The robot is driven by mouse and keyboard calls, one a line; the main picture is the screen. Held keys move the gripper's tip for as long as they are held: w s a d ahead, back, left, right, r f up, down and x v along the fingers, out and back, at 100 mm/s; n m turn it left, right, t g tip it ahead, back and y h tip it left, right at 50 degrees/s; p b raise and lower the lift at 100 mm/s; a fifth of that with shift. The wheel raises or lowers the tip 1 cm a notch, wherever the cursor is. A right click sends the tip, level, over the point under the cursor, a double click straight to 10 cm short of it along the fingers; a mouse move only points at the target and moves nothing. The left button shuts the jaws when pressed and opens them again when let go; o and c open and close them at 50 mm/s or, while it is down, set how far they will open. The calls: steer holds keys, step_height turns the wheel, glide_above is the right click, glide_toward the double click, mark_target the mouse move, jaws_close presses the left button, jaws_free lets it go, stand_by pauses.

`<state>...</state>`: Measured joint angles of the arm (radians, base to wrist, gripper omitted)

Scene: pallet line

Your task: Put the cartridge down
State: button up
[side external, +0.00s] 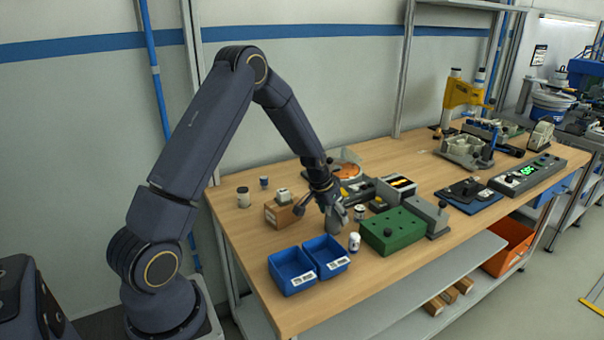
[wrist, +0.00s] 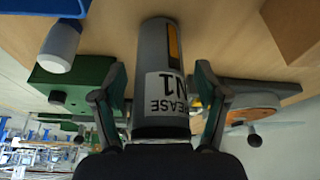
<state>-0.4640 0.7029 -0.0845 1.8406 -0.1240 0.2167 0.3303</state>
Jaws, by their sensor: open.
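The cartridge is a grey cylinder (wrist: 150,55) with a white label, lettered "EASE" and "N1", and a yellow-orange stripe. In the wrist view it stands between the two fingers of my gripper (wrist: 160,108), its far end at the wooden bench top. The fingers are open, one on each side of it. In the side view my gripper (side external: 338,212) points down over the bench, and the grey cartridge (side external: 332,227) shows low beside the fingers, partly hidden by them. It looks upright on the bench.
Two blue bins (side external: 292,286) stand at the bench's front edge. A white bottle (side external: 354,242) and a green block with holes (side external: 393,243) are close on the right. A cardboard box (side external: 281,216) is on the left. Bare bench (side external: 245,238) lies at the far left.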

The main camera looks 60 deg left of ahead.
steer(key=d+v, duration=0.2)
steer(key=v, duration=0.7)
steer(key=d+v, duration=0.3)
steer(key=v, duration=0.7)
steer(key=s+d+r+m, duration=0.1)
steer(key=s+d+r, duration=0.2)
steer(key=s+d, duration=0.3)
steer(key=s+d+r+m+t, duration=0.1)
steer(key=s+d+r, duration=0.2)
steer(key=s, duration=1)
steer(key=d, duration=0.2)
steer(key=shift+s+d+r+h, duration=0.2)
steer(key=shift+d+r+h, duration=0.1)
steer(key=shift+d+h, duration=0.1)
